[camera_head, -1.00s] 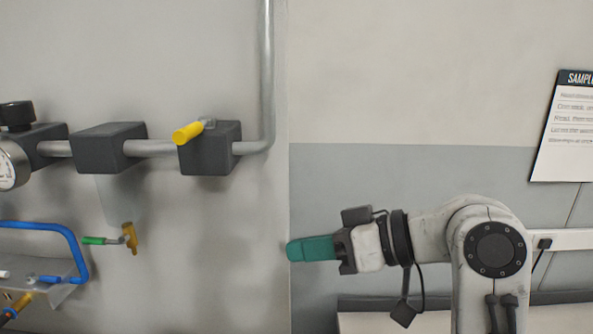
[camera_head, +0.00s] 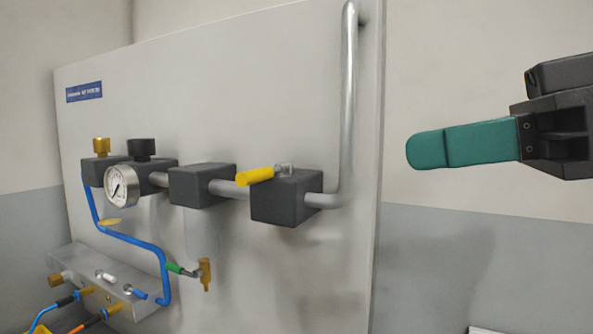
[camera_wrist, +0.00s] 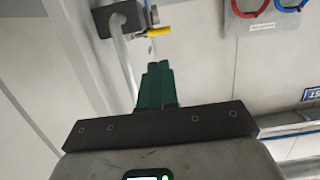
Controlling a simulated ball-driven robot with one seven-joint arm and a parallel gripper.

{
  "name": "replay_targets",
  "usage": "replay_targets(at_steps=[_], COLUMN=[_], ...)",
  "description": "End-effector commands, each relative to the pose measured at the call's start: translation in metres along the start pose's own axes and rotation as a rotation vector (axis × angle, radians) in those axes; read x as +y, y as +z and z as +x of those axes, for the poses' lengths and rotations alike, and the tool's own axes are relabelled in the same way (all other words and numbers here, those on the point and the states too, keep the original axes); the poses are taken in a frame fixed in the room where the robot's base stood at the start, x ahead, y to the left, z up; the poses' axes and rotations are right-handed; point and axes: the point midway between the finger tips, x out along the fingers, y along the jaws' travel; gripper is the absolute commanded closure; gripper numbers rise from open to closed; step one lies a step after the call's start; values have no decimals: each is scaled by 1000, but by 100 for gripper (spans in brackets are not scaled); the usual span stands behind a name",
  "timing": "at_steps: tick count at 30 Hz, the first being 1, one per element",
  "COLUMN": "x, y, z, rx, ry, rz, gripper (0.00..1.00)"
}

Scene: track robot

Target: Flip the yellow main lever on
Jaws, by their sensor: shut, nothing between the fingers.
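The yellow main lever (camera_head: 255,176) sticks out to the left from a dark valve block (camera_head: 287,198) on the grey panel in the head view. It lies nearly level, tilted slightly. It also shows in the wrist view (camera_wrist: 159,32), ahead of my fingertips. My gripper (camera_head: 424,149) has green fingers that are shut together and empty. It is to the right of the lever in the head view, beyond the panel's right edge, and touches nothing. In the wrist view my gripper (camera_wrist: 159,66) points toward the lever with a gap between them.
A metal pipe (camera_head: 347,95) rises on the right side of the valve block. Space between my gripper and the panel looks clear.

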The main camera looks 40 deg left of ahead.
Motion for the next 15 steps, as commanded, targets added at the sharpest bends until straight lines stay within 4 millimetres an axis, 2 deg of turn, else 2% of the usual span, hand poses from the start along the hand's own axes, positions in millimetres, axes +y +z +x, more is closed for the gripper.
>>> replay_targets(at_steps=[7, 15], x=[0, 0], y=[-1, -2], z=[12, 61], rx=[-1, -1], ry=[0, -3], rz=[1, 3], gripper=[100, 100])
